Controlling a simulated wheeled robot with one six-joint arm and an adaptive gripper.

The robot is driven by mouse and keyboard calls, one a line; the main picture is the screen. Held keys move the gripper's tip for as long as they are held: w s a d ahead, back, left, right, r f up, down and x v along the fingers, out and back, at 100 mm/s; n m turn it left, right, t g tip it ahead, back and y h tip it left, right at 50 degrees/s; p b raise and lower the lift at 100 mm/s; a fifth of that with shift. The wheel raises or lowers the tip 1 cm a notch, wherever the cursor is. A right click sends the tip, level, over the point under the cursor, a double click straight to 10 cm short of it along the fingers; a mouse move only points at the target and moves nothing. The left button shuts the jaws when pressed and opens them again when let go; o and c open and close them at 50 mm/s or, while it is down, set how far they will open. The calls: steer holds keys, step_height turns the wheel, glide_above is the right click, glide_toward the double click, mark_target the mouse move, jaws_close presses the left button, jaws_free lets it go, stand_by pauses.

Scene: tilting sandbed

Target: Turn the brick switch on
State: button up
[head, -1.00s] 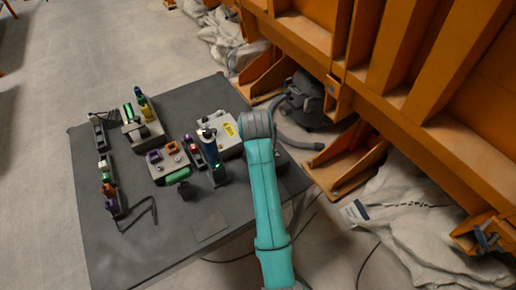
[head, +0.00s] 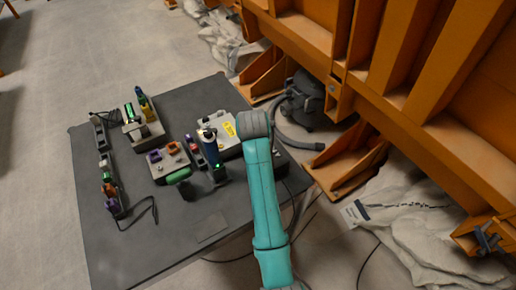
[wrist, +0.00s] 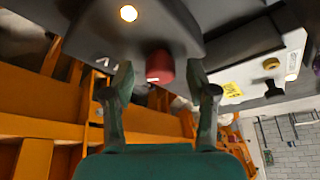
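A brick-red knob (wrist: 160,65) with a short white mark sticks out of a dark grey housing (wrist: 75,35) in the wrist view. A round lamp (wrist: 128,13) glows on the same housing. My gripper (wrist: 157,76) is open, with one finger on each side of the knob and gaps showing on both sides. I cannot tell how far the fingertips are from the knob in depth. In the head view my arm reaches over the dark table (head: 120,255), and the knob cannot be made out.
A pale panel (head: 228,130) with a yellow label lies beside the arm; its black knob (wrist: 271,63) shows in the wrist view. A box with purple and orange parts (head: 165,160) and a strip of coloured parts (head: 107,180) stand to the left. Orange steel framing (head: 400,70) rises at right.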

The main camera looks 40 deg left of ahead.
steer(key=v, duration=1.2)
steer(key=shift+s, duration=0.1)
stand_by(0.4)
